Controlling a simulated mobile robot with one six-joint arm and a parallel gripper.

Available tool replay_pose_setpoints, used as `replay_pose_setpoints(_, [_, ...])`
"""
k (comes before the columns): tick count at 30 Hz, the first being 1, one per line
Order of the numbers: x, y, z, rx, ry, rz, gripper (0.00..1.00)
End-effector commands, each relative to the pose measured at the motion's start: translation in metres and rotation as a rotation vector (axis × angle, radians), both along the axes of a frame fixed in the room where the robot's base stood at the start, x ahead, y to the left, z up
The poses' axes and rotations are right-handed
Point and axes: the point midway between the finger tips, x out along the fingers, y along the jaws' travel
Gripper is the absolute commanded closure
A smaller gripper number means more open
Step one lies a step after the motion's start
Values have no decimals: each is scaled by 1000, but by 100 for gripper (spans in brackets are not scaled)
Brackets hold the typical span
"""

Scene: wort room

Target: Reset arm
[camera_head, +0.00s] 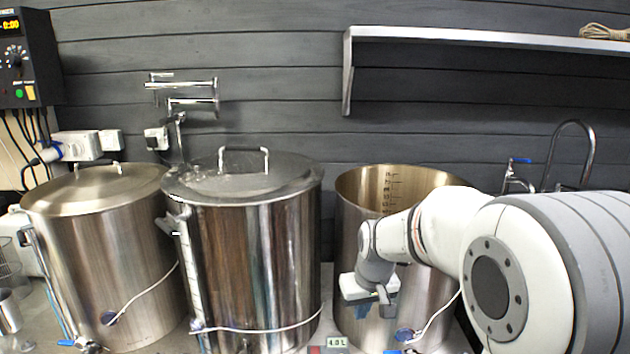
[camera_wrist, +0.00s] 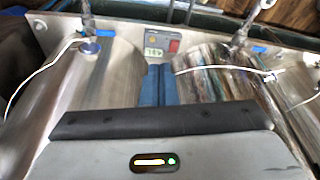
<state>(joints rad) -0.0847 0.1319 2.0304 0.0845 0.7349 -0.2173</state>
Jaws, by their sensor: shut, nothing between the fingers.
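My arm reaches in from the right in the head view. My gripper (camera_head: 384,303) hangs in front of the open steel kettle (camera_head: 410,300), pointing downward. In the wrist view its two blue-grey fingers (camera_wrist: 156,84) are together with nothing between them. They lie over the gap between two steel kettles. Whether the gripper touches the kettle wall cannot be told.
A lidded kettle (camera_head: 255,255) stands in the middle and another lidded kettle (camera_head: 110,250) at the left. A wall shelf (camera_head: 480,38) and a tap (camera_head: 575,130) are behind. A small digital display (camera_head: 337,342) sits at the front edge. White cables cross the kettle fronts.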

Motion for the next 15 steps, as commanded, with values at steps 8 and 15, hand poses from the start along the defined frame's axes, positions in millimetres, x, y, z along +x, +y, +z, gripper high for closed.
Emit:
replay_pose_setpoints(8, [-120,-31,59,-10,10,-127,100])
replay_pose_setpoints(15, [-199,-46,69,-19,23,-217,100])
